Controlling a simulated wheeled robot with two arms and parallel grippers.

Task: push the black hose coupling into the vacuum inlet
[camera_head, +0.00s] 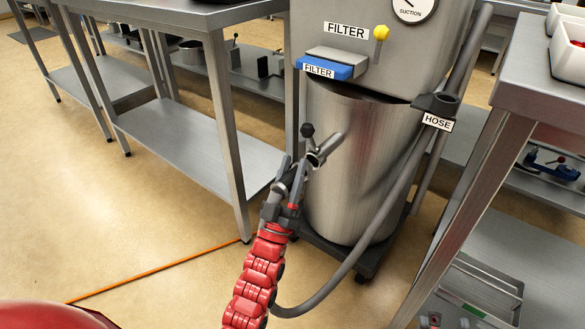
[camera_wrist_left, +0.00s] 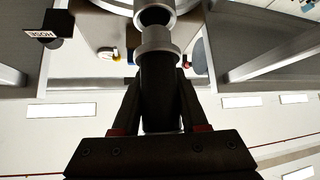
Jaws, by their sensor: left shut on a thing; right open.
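The vacuum is a steel drum (camera_head: 345,205) with the inlet, a short grey metal pipe (camera_head: 326,148), on its front left. A black ball-ended lever (camera_head: 307,131) stands beside the inlet. My left gripper (camera_head: 287,187) is shut on the black hose coupling (camera_head: 295,178), just lower left of the inlet. In the left wrist view the coupling (camera_wrist_left: 160,95) lies between the fingers, pointing up at the round inlet mouth (camera_wrist_left: 153,15). A grey collar (camera_wrist_left: 157,43) is at its far end, close below the mouth. I cannot tell whether they touch.
The grey hose (camera_head: 345,268) loops low beside the drum, near the black holder marked HOSE (camera_head: 437,104). A blue FILTER drawer (camera_head: 325,68) and yellow knob (camera_head: 380,33) are above. Steel tables stand left (camera_head: 180,120) and right (camera_head: 540,80). An orange cable (camera_head: 150,272) crosses the floor.

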